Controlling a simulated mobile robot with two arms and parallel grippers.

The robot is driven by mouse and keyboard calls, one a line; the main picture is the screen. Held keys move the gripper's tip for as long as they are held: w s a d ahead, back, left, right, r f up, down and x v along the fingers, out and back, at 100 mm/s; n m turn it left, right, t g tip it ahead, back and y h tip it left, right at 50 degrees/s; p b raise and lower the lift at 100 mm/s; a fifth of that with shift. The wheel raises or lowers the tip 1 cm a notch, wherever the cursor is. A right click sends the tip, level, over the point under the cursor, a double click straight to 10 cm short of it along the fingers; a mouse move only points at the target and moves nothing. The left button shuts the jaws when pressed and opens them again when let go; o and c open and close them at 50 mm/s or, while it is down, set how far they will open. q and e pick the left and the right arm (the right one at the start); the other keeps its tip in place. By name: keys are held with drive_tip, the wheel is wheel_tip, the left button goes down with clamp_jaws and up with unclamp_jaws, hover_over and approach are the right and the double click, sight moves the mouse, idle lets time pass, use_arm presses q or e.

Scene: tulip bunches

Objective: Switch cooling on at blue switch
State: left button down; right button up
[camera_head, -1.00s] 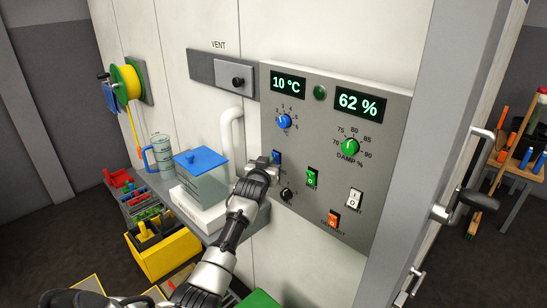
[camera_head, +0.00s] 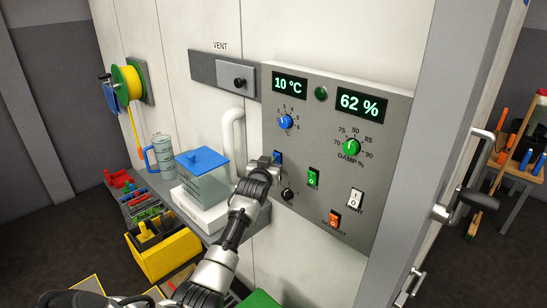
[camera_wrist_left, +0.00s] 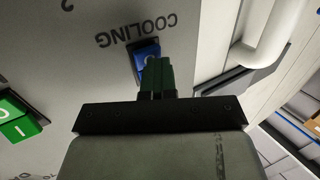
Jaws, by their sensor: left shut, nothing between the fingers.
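The blue switch (camera_head: 277,156) is a small rocker on the grey control panel (camera_head: 322,224), partly hidden behind my left gripper in the head view. In the left wrist view the blue switch (camera_wrist_left: 146,50) sits beside the word COOLING. My left gripper (camera_head: 273,163) is shut and empty, with its fingertips (camera_wrist_left: 152,60) at the lower part of the switch. They seem to touch it or be very close; I cannot tell which. The indicator lamp (camera_head: 321,93) on the panel is dark green. My right gripper is not in view.
The panel also has a green switch (camera_head: 313,177), a white switch (camera_head: 355,199), an orange switch (camera_head: 334,219), a black knob (camera_head: 288,195), a blue knob (camera_head: 286,122) and a green knob (camera_head: 352,146). A blue-lidded container (camera_head: 203,183) stands left of my gripper. A white pipe (camera_head: 229,138) runs nearby.

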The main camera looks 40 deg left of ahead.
use_arm(q)
drive_tip(key=shift+r, duration=0.55)
drive_tip(key=shift+s+f+p, duration=0.3)
drive_tip(key=shift+f+p, duration=0.05)
drive_tip(key=shift+f, duration=0.35)
drive_tip(key=shift+s+f, duration=0.1)
drive_tip(key=s, duration=0.1)
drive_tip(key=s+f+p, duration=0.1)
drive_tip(key=s, duration=0.1)
drive_tip(key=s+f+p, duration=0.1)
drive_tip(key=shift+s+a, duration=0.25)
drive_tip(key=shift+s, duration=0.05)
drive_tip(key=shift+f, duration=0.1)
